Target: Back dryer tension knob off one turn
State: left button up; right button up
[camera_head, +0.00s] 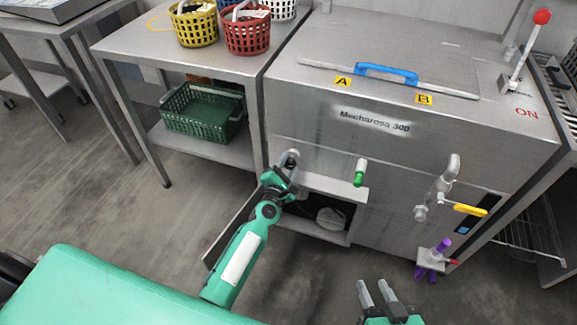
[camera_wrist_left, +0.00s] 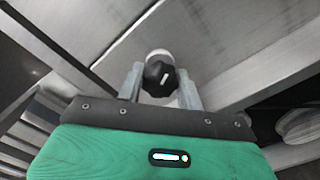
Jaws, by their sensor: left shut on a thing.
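The tension knob (camera_wrist_left: 158,76) is black with a white pointer mark and a pale collar behind it, seen in the left wrist view. My left gripper (camera_wrist_left: 161,82) has its two grey fingers on either side of the knob and is shut on it. In the head view my left gripper (camera_head: 288,162) is at the left front of the steel machine (camera_head: 310,135), and it mostly hides the knob there. My right gripper (camera_head: 376,291) is low at the bottom of the head view, fingers apart and empty, away from the machine.
An open compartment (camera_head: 320,212) lies below my left gripper, with its door (camera_head: 228,228) swung out. A green-tipped handle (camera_head: 360,173), a yellow-handled valve (camera_head: 470,209) and a purple fitting (camera_head: 440,250) stick out to the right. A table (camera_head: 185,58) with baskets stands left.

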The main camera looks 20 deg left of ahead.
pick_arm(q)
jog(key=shift+f, duration=0.1)
dwell(0.5)
jog(key=o, duration=1)
jog(key=s, duration=1.4)
jog(key=shift+a, duration=0.25)
